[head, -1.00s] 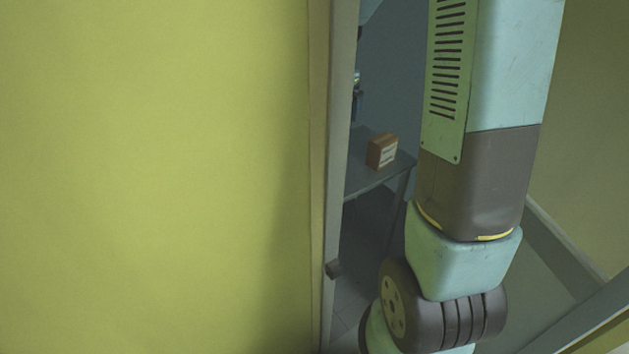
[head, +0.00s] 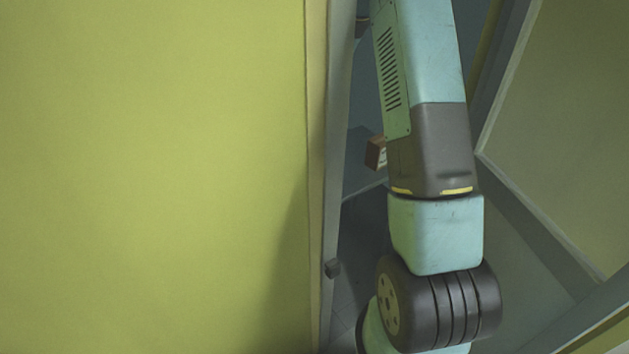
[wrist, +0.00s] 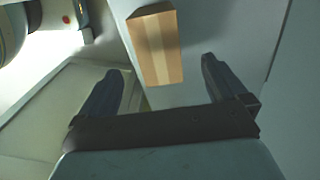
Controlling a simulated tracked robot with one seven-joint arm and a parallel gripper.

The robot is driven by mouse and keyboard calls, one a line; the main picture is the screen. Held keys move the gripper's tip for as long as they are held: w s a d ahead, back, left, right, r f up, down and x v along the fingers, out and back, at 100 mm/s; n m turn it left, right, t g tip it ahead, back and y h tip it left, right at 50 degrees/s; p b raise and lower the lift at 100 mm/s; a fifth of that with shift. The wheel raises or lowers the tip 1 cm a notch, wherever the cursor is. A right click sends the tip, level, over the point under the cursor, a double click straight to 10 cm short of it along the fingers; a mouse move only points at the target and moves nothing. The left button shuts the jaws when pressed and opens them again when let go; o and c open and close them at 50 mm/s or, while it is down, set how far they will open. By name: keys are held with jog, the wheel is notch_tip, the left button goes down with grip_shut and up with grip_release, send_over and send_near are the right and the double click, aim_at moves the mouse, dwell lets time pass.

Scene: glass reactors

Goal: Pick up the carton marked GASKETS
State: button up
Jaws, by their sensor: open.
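A small brown carton (head: 374,152) sits on a dark table (head: 358,176) beyond the doorway in the head view. My arm hides its right part, and any lettering on it is too small to read. In the wrist view a brown carton (wrist: 166,48) with a paler tape strip lies just beyond my gripper (wrist: 162,66). My gripper is open and empty. Its two dark fingers stand apart, and the carton shows between and past their tips, seemingly not touched. My gripper is hidden in the head view.
A yellow-green wall (head: 150,180) fills the left of the head view. The grey door frame (head: 339,120) runs close along the left side of my arm. Another wall (head: 570,130) and a slanting grey edge (head: 540,235) are at the right.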

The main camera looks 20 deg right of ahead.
notch_tip(320, 180, down, 6)
jog(key=shift+f, duration=0.2)
jog(key=shift+s+d+f, duration=0.1)
jog(key=shift+s+f, duration=0.05)
jog(key=shift+f, duration=1.15)
jog(key=shift+s+d+f, duration=0.1)
jog(key=shift+f, duration=1.15)
jog(key=c, duration=1.2)
